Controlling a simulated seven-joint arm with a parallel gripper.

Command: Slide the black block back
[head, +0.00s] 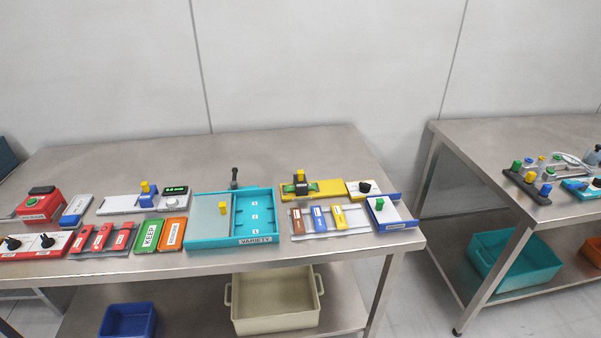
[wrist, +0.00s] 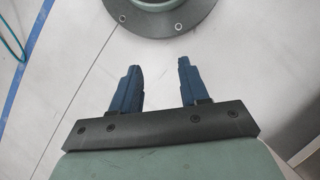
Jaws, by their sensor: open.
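A black block (head: 301,189) with a yellow knob on top sits toward the left part of a yellow plate (head: 328,188), at the back right of the near table. Some green shows beside the block. My gripper (wrist: 160,65) is open in the wrist view, with two dark blue fingers apart and nothing between them. It is over bare pale floor, away from the table. The gripper does not show in the head view, and the block does not show in the wrist view.
In front of the yellow plate lies a grey rail with brown, blue and yellow tabs (head: 320,218). A teal tray (head: 261,240) stands left, with a black upright lever (head: 234,176) behind it. A blue-edged unit (head: 392,214) stands right. Bare table lies behind the plate.

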